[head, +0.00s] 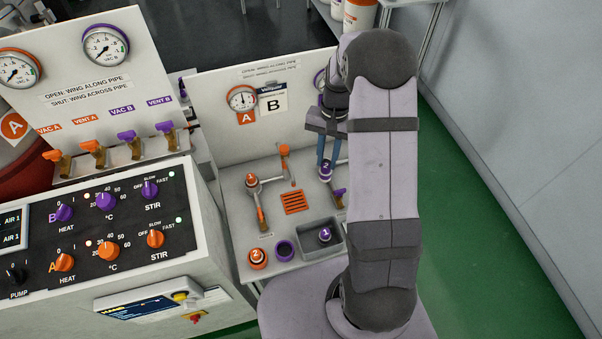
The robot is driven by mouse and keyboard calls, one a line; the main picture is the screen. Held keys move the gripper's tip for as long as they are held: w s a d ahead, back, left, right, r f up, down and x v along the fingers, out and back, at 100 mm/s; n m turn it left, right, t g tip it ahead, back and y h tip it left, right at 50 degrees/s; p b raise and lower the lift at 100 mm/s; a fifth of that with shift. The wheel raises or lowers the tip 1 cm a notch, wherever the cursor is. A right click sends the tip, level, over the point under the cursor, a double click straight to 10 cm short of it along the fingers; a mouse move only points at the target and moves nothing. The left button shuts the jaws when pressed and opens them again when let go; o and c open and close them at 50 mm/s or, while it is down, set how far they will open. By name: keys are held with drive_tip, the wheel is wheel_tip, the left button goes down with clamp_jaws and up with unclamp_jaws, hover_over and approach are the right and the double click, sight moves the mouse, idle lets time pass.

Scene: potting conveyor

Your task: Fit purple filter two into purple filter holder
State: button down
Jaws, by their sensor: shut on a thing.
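My gripper (325,152) points down over the right part of the bench, with its two blue fingers shut on a purple-and-white filter (325,172) marked with what looks like a 2. The filter is upright, just left of my forearm. The spot directly beneath it is hidden, so I cannot tell whether it is above a holder or seated in one. A purple valve handle (340,196) shows just below it, partly behind my arm. A second purple filter (325,234), marked 1, stands in the grey tray (306,240).
An empty purple ring (285,250) sits left of the tray, beside an orange filter (257,257). Another orange filter (251,180) sits on the left pipe, above an orange valve handle (262,220). An orange grate (293,202) is mid-bench. A gauge panel (215,115) stands behind.

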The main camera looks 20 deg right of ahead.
drive_tip(key=w+d+m+t, duration=0.1)
drive_tip(key=w+m, duration=0.3)
drive_tip(key=m, duration=0.4)
drive_tip(key=w+d+r+m+t, duration=0.1)
drive_tip(key=w+d+m, duration=0.2)
drive_tip(key=m, duration=0.5)
drive_tip(key=shift+w+d+m+t+y+p, duration=0.15)
drive_tip(key=shift+w+m+t+y+p, duration=0.3)
drive_tip(key=shift+w, duration=0.1)
drive_tip(key=shift+f, duration=0.25)
drive_tip(key=b+x, duration=0.3)
drive_tip(key=d+b+x, duration=0.1)
drive_tip(key=x, duration=0.1)
drive_tip(key=shift+s+a+f, duration=0.1)
drive_tip(key=shift+s+f, duration=0.05)
drive_tip(key=shift+s, duration=0.15)
drive_tip(key=shift+p, duration=0.3)
idle(1.3)
drive_tip(key=shift+s+d+b+x, duration=0.15)
drive_tip(key=shift+b+x, duration=0.25)
drive_tip(key=shift+x, duration=0.3)
drive_tip(key=shift+d+b+x, duration=0.1)
drive_tip(key=shift+b+x, duration=0.3)
drive_tip(key=shift+x, duration=0.3)
drive_tip(key=shift+s+d+b+x, duration=0.15)
drive_tip(key=shift+b+x, duration=0.25)
drive_tip(key=shift+x, duration=0.3)
